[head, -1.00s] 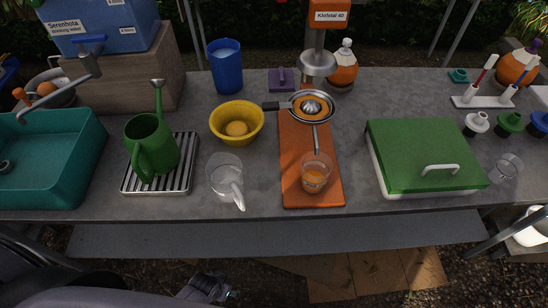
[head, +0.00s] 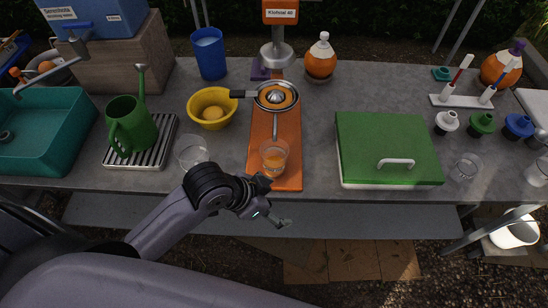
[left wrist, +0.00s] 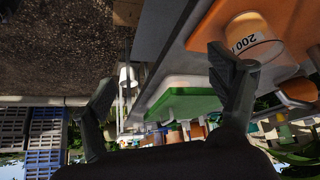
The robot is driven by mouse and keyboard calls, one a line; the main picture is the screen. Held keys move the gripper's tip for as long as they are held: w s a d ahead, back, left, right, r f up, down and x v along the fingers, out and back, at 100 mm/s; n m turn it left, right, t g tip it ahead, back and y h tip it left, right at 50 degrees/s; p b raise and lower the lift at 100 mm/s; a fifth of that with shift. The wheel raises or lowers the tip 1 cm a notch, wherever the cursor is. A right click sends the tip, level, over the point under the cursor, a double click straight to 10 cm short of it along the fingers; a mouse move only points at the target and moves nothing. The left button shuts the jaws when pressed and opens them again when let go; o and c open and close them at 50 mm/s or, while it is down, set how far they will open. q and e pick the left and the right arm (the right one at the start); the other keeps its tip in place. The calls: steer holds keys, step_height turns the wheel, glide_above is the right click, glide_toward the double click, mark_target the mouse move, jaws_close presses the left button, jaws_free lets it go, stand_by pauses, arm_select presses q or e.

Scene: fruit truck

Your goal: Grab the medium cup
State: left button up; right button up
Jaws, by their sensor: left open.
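A clear cup with some orange juice (head: 274,157) stands on the orange board of the juicer, under its spout. In the left wrist view a cup marked "200" (left wrist: 256,40) shows near the upper right, beside the right finger. My left gripper (head: 272,216) is at the counter's front edge, just below and in front of the juice cup. In the left wrist view its fingers (left wrist: 170,90) are apart with nothing between them. Other clear cups stand left of the board (head: 192,150) and right of the green-lidded box (head: 465,167). My right gripper is not in view.
The orange juicer (head: 276,50) rises behind the cup, with a strainer (head: 276,95) over the board. A yellow bowl (head: 212,108) and green watering can (head: 130,128) are to the left. A green-lidded box (head: 385,145) stands close on the right.

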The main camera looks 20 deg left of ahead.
arm_select(q)
steer(key=w+d+r+m+g+h, duration=0.1)
steer(key=w+m, duration=0.2)
steer(key=g, duration=0.1)
glide_toward(261, 152)
steer(key=shift+m, duration=0.4)
steer(key=p+x, duration=0.2)
steer(key=x, duration=0.9)
steer(key=shift+w+f+p, duration=0.1)
steer(key=shift+f+p, duration=0.2)
steer(key=shift+p, duration=0.05)
steer(key=shift+w+d+f+p, duration=0.15)
steer(key=shift+d+f+p, duration=0.15)
steer(key=shift+f, duration=0.05)
steer(key=p+x, duration=0.1)
steer(key=x, duration=0.2)
steer(key=shift+w+d+f, duration=0.1)
steer(key=shift+f, duration=0.1)
steer(key=shift+w+d+f, duration=0.15)
steer(key=shift+d+f, duration=0.05)
steer(key=shift+f, duration=0.25)
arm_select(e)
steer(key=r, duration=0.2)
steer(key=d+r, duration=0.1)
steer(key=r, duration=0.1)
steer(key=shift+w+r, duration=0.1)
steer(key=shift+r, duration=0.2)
arm_select(q)
steer(key=shift+c, duration=0.4)
